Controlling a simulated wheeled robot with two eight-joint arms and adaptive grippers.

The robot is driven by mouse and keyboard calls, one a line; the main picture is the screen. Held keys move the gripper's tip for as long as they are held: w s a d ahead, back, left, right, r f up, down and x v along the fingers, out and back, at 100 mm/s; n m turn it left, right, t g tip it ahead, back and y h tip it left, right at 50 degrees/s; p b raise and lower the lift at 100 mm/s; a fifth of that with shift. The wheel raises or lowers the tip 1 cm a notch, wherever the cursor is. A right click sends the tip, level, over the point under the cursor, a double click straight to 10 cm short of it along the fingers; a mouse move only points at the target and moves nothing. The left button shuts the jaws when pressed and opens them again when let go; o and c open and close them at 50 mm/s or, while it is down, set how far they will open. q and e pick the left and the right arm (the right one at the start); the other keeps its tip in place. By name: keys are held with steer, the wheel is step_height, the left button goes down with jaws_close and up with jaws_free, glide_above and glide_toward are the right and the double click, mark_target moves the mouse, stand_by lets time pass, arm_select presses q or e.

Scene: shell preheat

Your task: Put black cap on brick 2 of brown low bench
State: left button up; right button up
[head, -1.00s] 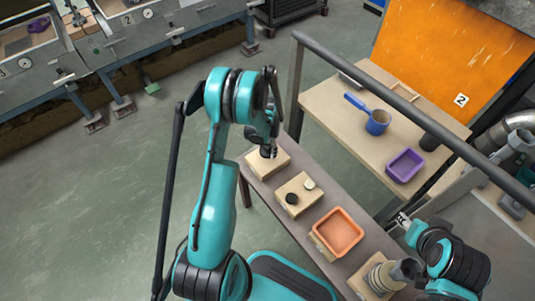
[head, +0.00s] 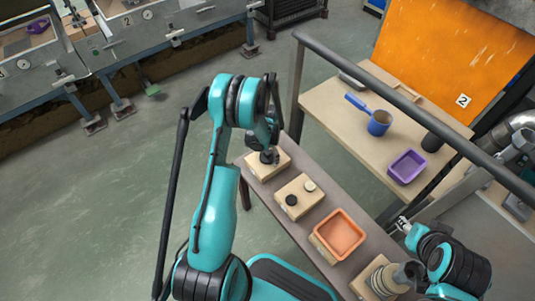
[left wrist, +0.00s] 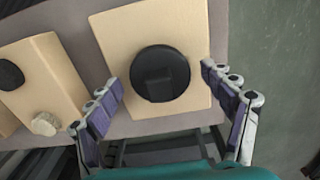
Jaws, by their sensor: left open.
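The brown low bench (head: 282,218) runs diagonally through the head view with several tan bricks on it. My open left gripper (head: 270,156) is over the farthest brick (head: 255,171). In the left wrist view, a round black cap with a raised block on top (left wrist: 160,60) lies on that brick (left wrist: 118,30). The fingers of my left gripper (left wrist: 160,80) are spread on either side of the cap, apart from it. The neighbouring brick (head: 289,208) carries a smaller black disc (head: 291,200) and a cream disc (head: 310,186). I cannot read brick numbers.
An orange tray (head: 340,234) and a brick with a ringed pale object stand nearer on the bench. A dark rail (head: 400,105) separates it from a table with a blue ladle (head: 379,122) and purple tray (head: 407,167). Open floor lies left.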

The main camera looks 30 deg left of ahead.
arm_select(q)
steer(key=s+d+r+t+p, duration=0.1)
steer(key=d+r+p, duration=0.1)
steer(key=r, duration=0.9)
steer(key=s+d+r+p, duration=0.1)
steer(key=d+r+p, duration=0.15)
steer(key=r, duration=0.85)
steer(key=s+d+r+n+t, duration=0.2)
steer(key=s+d+r+t, duration=0.1)
steer(key=s+d+r, duration=0.2)
steer(key=s+d+r+n+t, duration=0.2)
steer(key=s+d+r, duration=0.4)
steer(key=s, duration=0.6)
step_height(320, 180, up, 3)
steer(key=shift+f+t, duration=0.15)
steer(key=shift+t, duration=0.45)
steer(key=shift+w, duration=0.1)
